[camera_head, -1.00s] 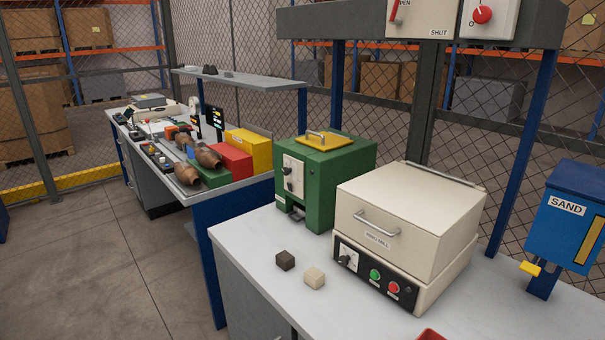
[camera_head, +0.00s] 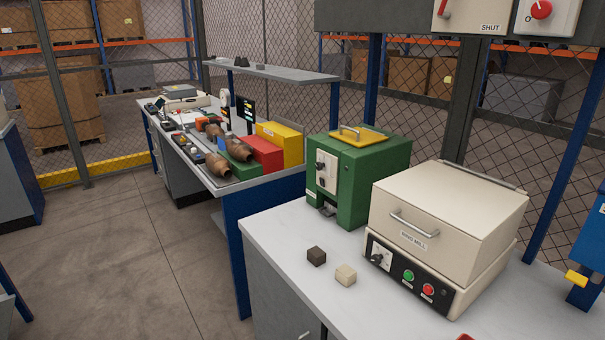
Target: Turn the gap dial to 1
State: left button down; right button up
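The green machine (camera_head: 358,178) with a yellow lid (camera_head: 359,137) stands at the back of the white bench. Its pale front panel (camera_head: 327,171) carries two small dark controls, one above the other. Their markings are too small to read, so I cannot tell which is the gap dial or its setting. The cream ring mill (camera_head: 446,226) stands to its right, with a dark knob (camera_head: 378,258) on a light plate beside a green and a red button. Neither of my grippers is in view.
A second bench (camera_head: 222,184) with coloured boxes stands behind left. A blue dispenser (camera_head: 590,245) is at the right edge. Open floor (camera_head: 110,250) lies at left.

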aim_at(319, 165)
jog(key=i+j+z, duration=0.5)
jog(key=j, duration=0.15)
jog(key=i+j+z, duration=0.1)
jog(key=j+z, duration=0.15)
jog(key=i+j+z, duration=0.1)
jog(key=j+z, duration=0.15)
jog(key=j, duration=0.25)
